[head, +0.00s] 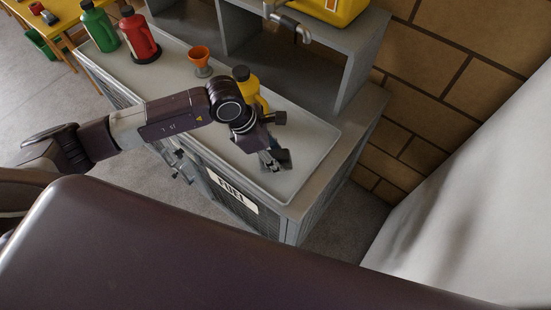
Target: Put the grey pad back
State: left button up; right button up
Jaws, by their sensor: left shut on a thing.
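A small dark grey pad (283,158) shows at the fingertips of my left gripper (272,157), which is shut on it. The pad is over the right end of the pale tray (310,150) on top of the fuel cabinet (292,212). I cannot tell whether the pad touches the tray. The fingers and wrist hide part of it. My right gripper is not in view.
A yellow bottle (244,83) stands just behind my left wrist, partly hidden. An orange funnel cup (200,58), a red bottle (139,36) and a green bottle (99,27) stand further left. A grey shelf (352,70) rises behind; its yellow container (340,8) is above.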

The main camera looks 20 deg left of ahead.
pick_arm(q)
notch_tip(320, 180, down, 2)
jog(key=shift+f, duration=0.5)
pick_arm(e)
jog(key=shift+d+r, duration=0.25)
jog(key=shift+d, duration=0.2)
pick_arm(q)
jog(key=shift+f, duration=0.2)
jog(key=o, duration=1.1)
jog(key=shift+r, duration=0.1)
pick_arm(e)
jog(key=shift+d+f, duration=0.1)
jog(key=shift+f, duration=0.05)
